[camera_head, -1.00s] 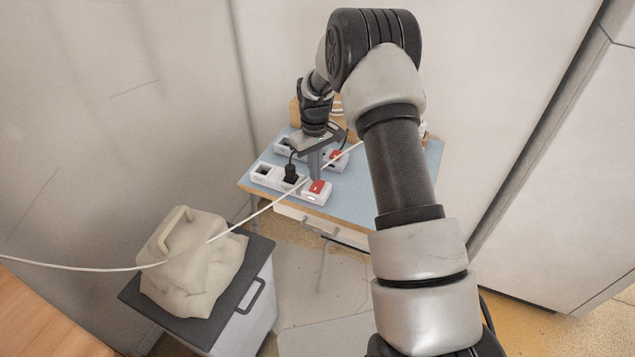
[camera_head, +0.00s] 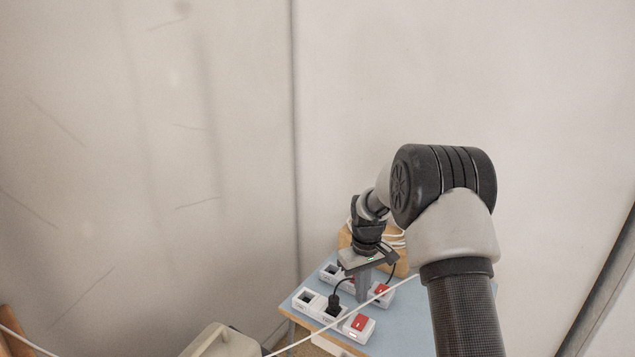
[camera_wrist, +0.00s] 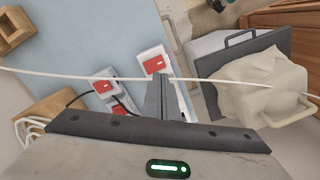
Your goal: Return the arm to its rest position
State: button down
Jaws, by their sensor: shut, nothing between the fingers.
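My arm reaches over a small blue table (camera_head: 401,318) in the head view. My gripper (camera_head: 362,297) points down, shut and empty, just above or among the power strips; whether the tips touch anything cannot be told. The front power strip (camera_head: 307,300) has a black plug (camera_head: 334,304) in it and a red switch at its right end. A second power strip (camera_head: 330,270) lies behind, partly hidden by my gripper. In the wrist view the closed fingers (camera_wrist: 170,85) sit between the two strips' red switches.
A white cable (camera_head: 404,283) crosses close to my gripper; it also spans the wrist view (camera_wrist: 75,75). A wooden block (camera_head: 401,263) with white cord stands behind. Walls stand behind the table.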

jog(key=s+r+m+t, duration=0.1)
jog(key=s+r, duration=0.3)
jog(key=r, duration=0.4)
jog(key=s+r+t+p, duration=0.1)
jog(key=s+r, duration=0.3)
jog(key=r, duration=0.3)
jog(key=s+r+m+t, duration=0.1)
jog(key=s+r, duration=0.3)
jog(key=r, duration=0.4)
jog(key=s+r+m+t, duration=0.1)
jog(key=s+r, duration=0.2)
jog(key=s, duration=0.7)
jog(key=s+r+m+t+p, duration=0.1)
jog(key=s+r, duration=0.2)
jog(key=s, duration=0.8)
jog(key=shift+s+m, duration=0.2)
jog(key=shift+m, duration=0.1)
